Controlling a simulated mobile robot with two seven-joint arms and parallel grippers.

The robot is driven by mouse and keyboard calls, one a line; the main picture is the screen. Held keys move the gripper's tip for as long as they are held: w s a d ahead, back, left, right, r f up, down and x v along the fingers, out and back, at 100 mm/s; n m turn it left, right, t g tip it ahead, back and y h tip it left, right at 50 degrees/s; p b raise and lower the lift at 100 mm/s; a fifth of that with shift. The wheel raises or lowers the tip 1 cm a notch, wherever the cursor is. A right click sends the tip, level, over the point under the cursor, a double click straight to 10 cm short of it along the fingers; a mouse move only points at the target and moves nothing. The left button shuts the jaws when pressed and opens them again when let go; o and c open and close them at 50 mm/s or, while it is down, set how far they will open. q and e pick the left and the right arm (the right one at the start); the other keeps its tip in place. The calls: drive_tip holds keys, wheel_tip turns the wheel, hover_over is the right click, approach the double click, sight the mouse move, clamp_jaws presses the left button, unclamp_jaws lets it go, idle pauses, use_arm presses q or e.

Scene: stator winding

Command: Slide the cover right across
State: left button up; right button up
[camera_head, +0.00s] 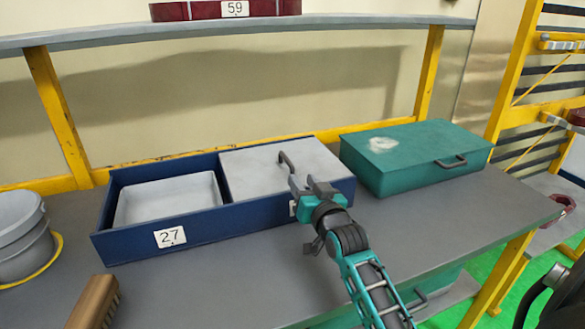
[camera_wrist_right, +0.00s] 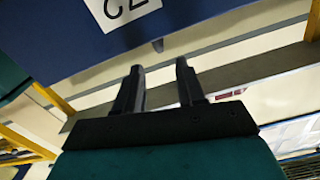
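A grey cover (camera_head: 250,168) with a dark arched handle (camera_head: 286,161) lies over the right part of the long blue box (camera_head: 215,224). The left part of the box is uncovered and shows a pale tray-like insert (camera_head: 165,199). My right gripper (camera_head: 303,182) is at the front of the cover, just on the near side of the handle; I cannot tell whether it touches it. In the right wrist view, the two fingers of this gripper (camera_wrist_right: 160,75) stand apart with nothing visible between them. My left gripper is not in view.
A green case (camera_head: 415,158) stands close to the right end of the blue box. Grey buckets (camera_head: 22,245) and a wooden brush (camera_head: 95,302) are at the left. A shelf (camera_head: 110,34) runs above the back.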

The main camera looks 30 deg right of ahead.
sight(293, 169)
drive_tip(key=x, duration=0.7)
drive_tip(key=shift+w, duration=0.15)
clamp_jaws()
idle(0.4)
